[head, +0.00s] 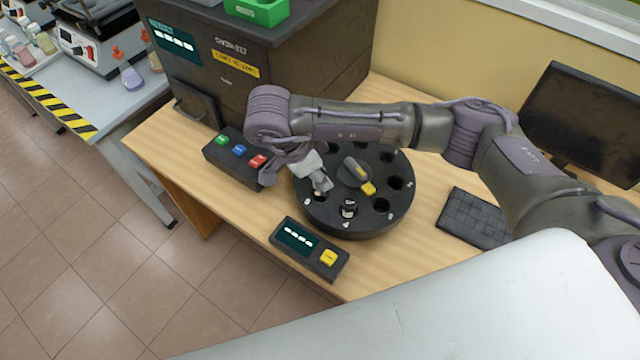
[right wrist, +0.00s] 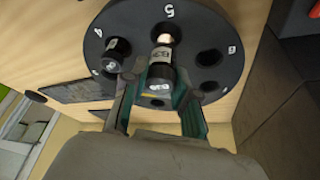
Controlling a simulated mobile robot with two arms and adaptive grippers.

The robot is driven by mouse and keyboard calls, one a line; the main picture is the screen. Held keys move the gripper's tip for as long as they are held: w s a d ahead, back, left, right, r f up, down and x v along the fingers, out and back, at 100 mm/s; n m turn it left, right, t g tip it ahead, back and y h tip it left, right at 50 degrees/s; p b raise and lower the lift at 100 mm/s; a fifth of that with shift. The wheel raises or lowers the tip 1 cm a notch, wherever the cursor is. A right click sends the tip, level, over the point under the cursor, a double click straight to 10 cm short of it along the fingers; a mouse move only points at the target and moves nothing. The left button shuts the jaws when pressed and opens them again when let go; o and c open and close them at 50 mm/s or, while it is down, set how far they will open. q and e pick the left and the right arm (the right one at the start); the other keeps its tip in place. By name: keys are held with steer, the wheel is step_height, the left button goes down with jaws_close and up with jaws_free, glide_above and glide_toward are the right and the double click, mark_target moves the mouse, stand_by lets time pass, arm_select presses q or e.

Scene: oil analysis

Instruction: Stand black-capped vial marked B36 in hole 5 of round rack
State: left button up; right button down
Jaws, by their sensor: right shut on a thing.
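The round rack (head: 350,230) is a black disc on the wooden desk, with numbered holes around its edge. In the right wrist view, hole 5 (right wrist: 166,31) is by the rack's (right wrist: 205,85) upper rim and looks empty. My right gripper (head: 318,180) is over the rack's left side; in the right wrist view the gripper (right wrist: 160,88) is shut on the black-capped vial (right wrist: 160,62). The vial's label and cap appear to read B36. Its far end is beside hole 5; whether it touches the rack is unclear. My left gripper is not in view.
Another black-capped vial (head: 348,209) stands in the hole marked 4. A button box (head: 238,156) is left, a small display box (head: 310,250) in front, and a keyboard (head: 476,217) right.

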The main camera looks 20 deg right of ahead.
steer(key=shift+f, duration=1.95)
steer(key=shift+f, duration=0.2)
steer(key=c, duration=0.9)
jaws_free()
steer(key=shift+r, duration=0.1)
steer(key=shift+r, duration=0.1)
steer(key=v, duration=1.2)
